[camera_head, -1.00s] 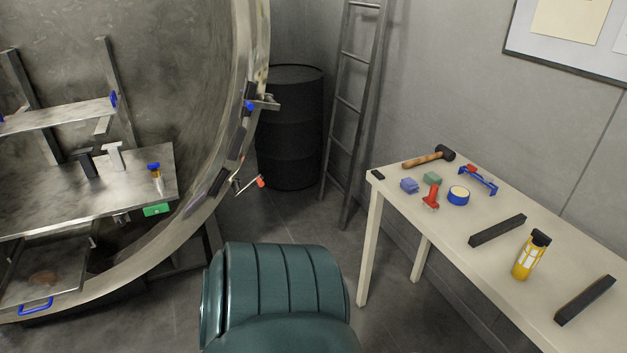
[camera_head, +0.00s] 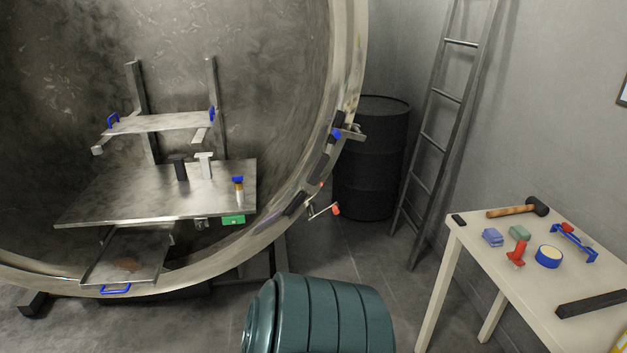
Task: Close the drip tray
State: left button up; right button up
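The drip tray (camera_head: 101,271) is a flat metal tray at the lower left, sticking out from under the chamber's metal work shelf (camera_head: 105,206). It has a blue handle (camera_head: 115,289) on its front edge, and a brownish stain lies on its surface. The tray is pulled out over the rim of the round chamber. Neither of my grippers shows in the head view.
The round chamber rim (camera_head: 352,70) curves around the shelf. A teal ribbed object (camera_head: 330,315) fills the bottom middle. A black barrel (camera_head: 368,160), a ladder (camera_head: 440,130) and a tool table (camera_head: 480,235) stand to the right. Floor shows between chamber and table.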

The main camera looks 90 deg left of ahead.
aim_at(132, 253)
jog(key=u, duration=4.1)
